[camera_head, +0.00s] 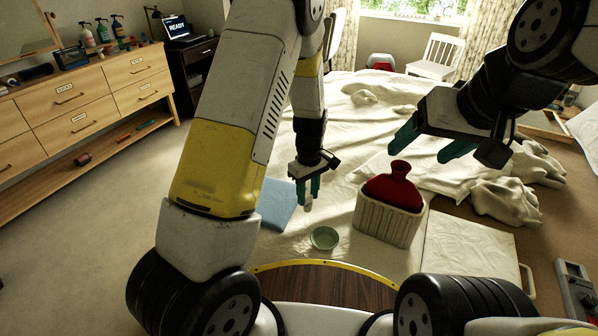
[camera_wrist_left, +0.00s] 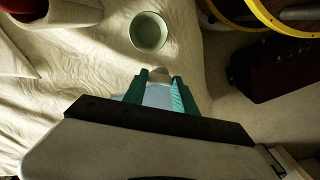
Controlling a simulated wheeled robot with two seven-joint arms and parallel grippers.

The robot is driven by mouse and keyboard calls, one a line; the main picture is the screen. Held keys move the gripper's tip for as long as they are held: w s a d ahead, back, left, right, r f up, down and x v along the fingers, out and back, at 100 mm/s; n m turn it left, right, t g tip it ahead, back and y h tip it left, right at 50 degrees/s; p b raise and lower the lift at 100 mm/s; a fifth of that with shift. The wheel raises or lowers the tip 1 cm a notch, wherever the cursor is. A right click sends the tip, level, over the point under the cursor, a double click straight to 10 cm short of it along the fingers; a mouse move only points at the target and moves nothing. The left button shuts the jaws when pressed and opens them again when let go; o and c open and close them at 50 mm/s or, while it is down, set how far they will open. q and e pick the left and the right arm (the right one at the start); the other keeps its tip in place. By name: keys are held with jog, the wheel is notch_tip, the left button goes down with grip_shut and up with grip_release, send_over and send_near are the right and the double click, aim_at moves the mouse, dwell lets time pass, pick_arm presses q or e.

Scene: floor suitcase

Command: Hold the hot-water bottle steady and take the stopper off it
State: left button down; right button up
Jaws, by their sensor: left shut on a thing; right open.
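The red hot-water bottle (camera_head: 392,188) stands upright in a pale ribbed basket (camera_head: 385,222), its neck uncovered at the top. A red edge of it shows in the left wrist view (camera_wrist_left: 12,8). My left gripper (camera_head: 308,192) is to the left of the basket, pointing down. It is shut on a small pale stopper (camera_head: 308,206), which also shows between the fingertips in the left wrist view (camera_wrist_left: 160,75). My right gripper (camera_head: 425,148) is open and empty, just above and to the right of the bottle's neck, apart from it.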

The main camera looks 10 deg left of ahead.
pick_arm(q)
jog(key=d+f+n, duration=0.3)
jog(key=d+n, duration=0.3)
jog(key=shift+s+d+f, duration=0.1)
jog(key=shift+s+f, duration=0.05)
jog(key=shift+f, duration=2.3)
jog(key=shift+s+d+f, duration=0.1)
jog(key=shift+s+f, duration=0.05)
jog(key=shift+f, duration=2.3)
jog(key=c, duration=0.9)
grip_release()
notch_tip(320, 180, up, 7)
jog(key=shift+a+r, duration=0.1)
